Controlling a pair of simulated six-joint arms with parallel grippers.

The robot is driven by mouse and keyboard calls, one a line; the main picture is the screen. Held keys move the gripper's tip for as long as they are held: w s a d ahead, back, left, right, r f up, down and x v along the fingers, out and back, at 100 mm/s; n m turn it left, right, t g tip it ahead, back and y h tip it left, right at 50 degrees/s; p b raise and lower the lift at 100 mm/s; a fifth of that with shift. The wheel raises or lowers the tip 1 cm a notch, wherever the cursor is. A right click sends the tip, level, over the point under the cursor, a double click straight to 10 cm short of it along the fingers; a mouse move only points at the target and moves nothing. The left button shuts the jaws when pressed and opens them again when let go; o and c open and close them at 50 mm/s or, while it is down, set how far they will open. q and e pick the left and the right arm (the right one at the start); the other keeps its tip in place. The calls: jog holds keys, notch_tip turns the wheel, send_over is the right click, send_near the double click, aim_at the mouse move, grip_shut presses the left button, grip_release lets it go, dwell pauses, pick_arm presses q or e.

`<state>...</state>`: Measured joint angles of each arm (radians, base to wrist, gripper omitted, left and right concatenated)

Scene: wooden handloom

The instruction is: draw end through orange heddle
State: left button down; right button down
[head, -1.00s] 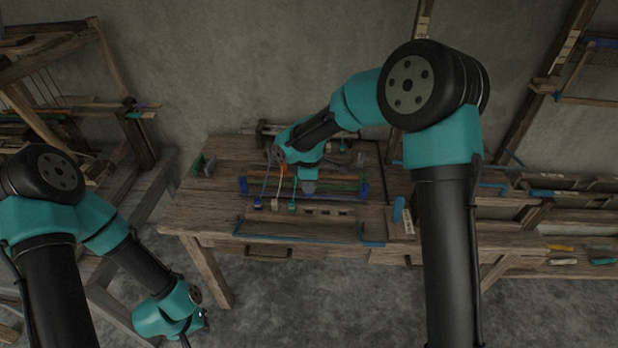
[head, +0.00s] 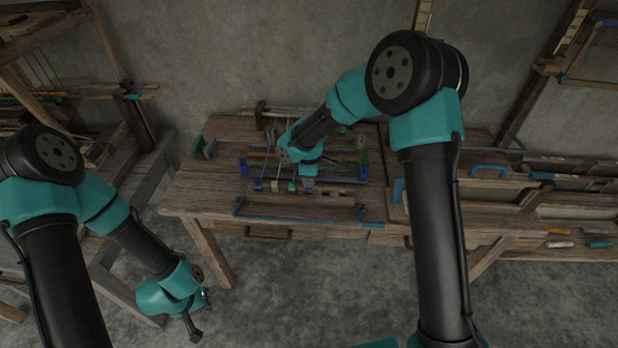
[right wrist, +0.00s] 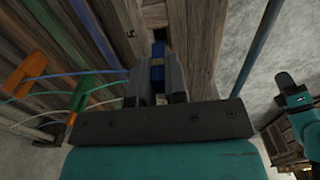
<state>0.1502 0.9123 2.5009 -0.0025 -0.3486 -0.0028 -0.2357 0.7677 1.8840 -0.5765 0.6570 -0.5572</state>
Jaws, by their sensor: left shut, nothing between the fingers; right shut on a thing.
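My right gripper (head: 309,183) is low over the bench at the front side of the small loom. In the right wrist view it (right wrist: 158,75) is shut on a small blue piece (right wrist: 158,52), which looks like a thread end. A blue thread (right wrist: 85,73) runs from the orange heddle (right wrist: 22,72) towards the fingers. I cannot tell whether it passes through the heddle's eye. A green heddle (right wrist: 79,97) stands nearer the gripper, with teal and white threads beside it. In the head view my right wrist hides the heddles. My left gripper (head: 194,330) is shut and empty, hanging over the floor.
Blue, whitish and teal tabs lie in a row left of my right gripper, such as the blue tab (head: 258,185). A blue rail (head: 295,219) lines the bench (head: 195,190) front. The left floor (head: 265,290) is free.

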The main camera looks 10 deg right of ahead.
aim_at(309, 190)
jog(key=shift+f, duration=1.65)
jog(key=c, duration=1.1)
grip_release()
jog(key=shift+r, duration=0.1)
notch_tip(309, 190, up, 17)
jog(key=shift+r, duration=0.15)
